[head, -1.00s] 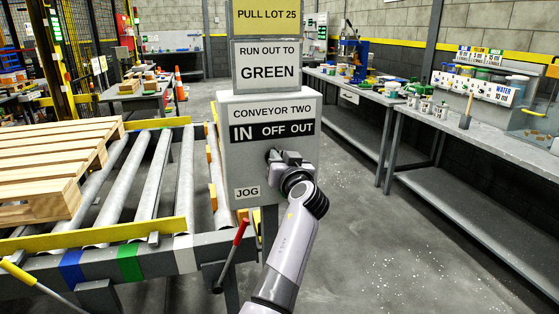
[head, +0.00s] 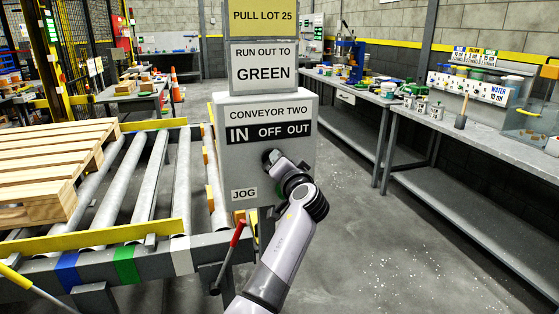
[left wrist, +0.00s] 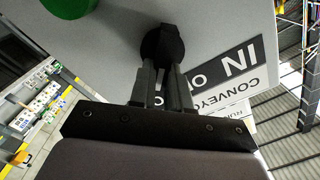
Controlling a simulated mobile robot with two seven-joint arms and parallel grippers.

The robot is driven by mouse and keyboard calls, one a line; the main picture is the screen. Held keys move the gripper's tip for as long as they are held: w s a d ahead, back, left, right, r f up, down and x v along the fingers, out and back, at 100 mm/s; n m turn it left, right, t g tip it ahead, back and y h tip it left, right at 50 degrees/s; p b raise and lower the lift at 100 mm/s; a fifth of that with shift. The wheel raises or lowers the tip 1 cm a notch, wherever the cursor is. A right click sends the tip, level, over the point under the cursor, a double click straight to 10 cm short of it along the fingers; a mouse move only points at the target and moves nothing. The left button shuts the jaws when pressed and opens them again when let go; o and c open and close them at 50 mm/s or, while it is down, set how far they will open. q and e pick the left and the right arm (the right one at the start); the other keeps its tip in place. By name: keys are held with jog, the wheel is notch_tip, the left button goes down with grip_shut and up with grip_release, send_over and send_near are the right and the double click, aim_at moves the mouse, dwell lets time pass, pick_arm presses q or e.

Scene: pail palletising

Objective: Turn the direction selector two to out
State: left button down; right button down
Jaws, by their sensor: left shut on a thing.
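The grey control box (head: 225,165) labelled CONVEYOR TWO carries a black strip reading IN, OFF, OUT (head: 269,132). The direction selector two (left wrist: 162,44) is a round black knob with a raised grip, below that strip on the box face. My left gripper (head: 270,158) is at the knob, which it mostly hides in the head view. In the left wrist view its fingers (left wrist: 165,84) are shut on the knob's grip. I cannot tell which word the knob points to. My right gripper is not in view.
A green button (left wrist: 70,8) sits on the same box, near the JOG label (head: 244,194). A red-handled lever (head: 238,233) stands below. The roller conveyor (head: 150,185) with a wooden pallet (head: 45,180) is at left. A workbench (head: 450,125) lies at right, with clear floor between.

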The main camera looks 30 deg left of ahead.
pick_arm(q)
jog(key=shift+r, duration=0.15)
jog(key=c, duration=1.1)
grip_release()
jog(key=shift+w, duration=0.1)
jog(key=shift+b+v, duration=0.55)
jog(key=shift+v, duration=3.05)
